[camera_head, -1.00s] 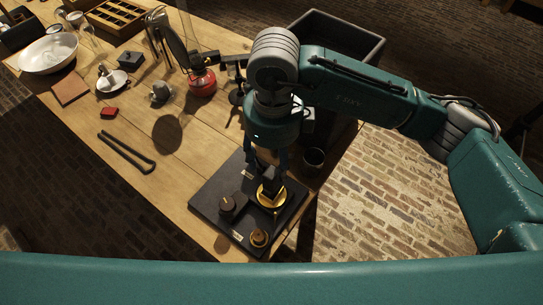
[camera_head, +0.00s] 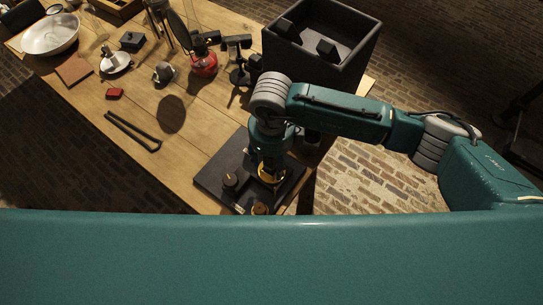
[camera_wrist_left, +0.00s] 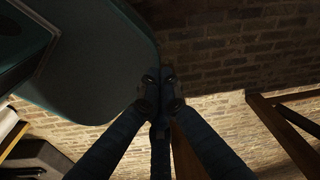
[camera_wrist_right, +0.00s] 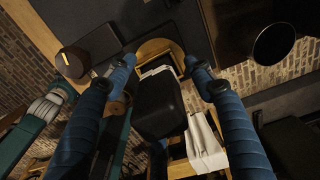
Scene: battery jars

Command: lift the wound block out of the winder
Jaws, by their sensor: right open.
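The winder is a dark board (camera_head: 210,180) at the table's near corner, with a brass disc (camera_head: 270,181) and round knobs. The wound block (camera_wrist_right: 158,105) is dark, with pale material beside it in the right wrist view. It stands over the brass disc (camera_wrist_right: 152,48) there; in the head view my arm mostly hides it. My right gripper (camera_wrist_right: 158,67) points down over the winder, open, with a finger on each side of the block; I cannot tell whether they touch it. My left gripper (camera_wrist_left: 160,82) has its fingertips together, empty, away from the table.
A large dark bin (camera_head: 359,61) with black blocks inside stands behind my right arm. A red lamp (camera_head: 203,65), a small stand (camera_head: 239,75) and a metal cup (camera_head: 163,73) are on the table. Black tongs (camera_head: 132,131) lie left of the winder. Bare wood lies between.

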